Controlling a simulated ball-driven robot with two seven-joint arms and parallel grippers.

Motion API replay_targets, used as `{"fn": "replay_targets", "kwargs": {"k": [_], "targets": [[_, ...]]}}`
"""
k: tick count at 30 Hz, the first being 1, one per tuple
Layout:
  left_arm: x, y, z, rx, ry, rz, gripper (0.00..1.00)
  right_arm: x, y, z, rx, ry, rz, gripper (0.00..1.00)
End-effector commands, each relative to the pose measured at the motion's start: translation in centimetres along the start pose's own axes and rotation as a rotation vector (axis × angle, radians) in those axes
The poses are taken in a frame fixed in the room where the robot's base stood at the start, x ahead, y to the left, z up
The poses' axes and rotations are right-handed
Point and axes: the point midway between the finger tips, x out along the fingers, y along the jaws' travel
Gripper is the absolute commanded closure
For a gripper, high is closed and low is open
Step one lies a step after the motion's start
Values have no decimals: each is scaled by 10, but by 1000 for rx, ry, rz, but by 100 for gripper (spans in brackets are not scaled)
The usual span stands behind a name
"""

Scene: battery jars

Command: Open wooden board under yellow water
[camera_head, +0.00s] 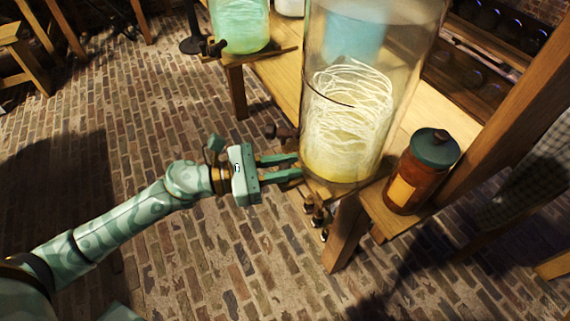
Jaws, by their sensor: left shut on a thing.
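The tall glass jar with yellow water (337,163) stands near the table's front corner. Its liquid is yellow at the bottom, with pale tangled strands above. A wooden board (333,189) shows as a thin edge under the jar; the jar hides most of it. My left gripper (297,167) reaches in from the left, its two green fingers pointing right at the jar's lower left side. It is shut on the wooden board's edge, though the fingertips are partly hard to make out against it. A dark wooden knob (281,132) sits just above the fingers. My right gripper is not in view.
A red-brown jar with a green lid (422,172) stands right of the yellow water. A green-liquid jar (240,25) stands on the table (272,92) at the back left. Small dark pieces (315,213) show below the table edge. The brick floor (130,140) at left is mostly clear.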

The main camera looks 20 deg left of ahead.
Motion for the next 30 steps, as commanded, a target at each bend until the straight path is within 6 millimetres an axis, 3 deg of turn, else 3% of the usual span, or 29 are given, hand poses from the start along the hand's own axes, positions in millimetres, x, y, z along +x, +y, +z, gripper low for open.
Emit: {"fn": "replay_targets", "kwargs": {"k": [14,15,16,30], "targets": [[0,0,0,0,0,-1,100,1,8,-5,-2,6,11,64],[0,0,0,0,0,-1,68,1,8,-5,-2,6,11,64],[0,0,0,0,0,-1,60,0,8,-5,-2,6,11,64],[-1,0,0,0,-1,0,60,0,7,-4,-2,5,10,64]]}}
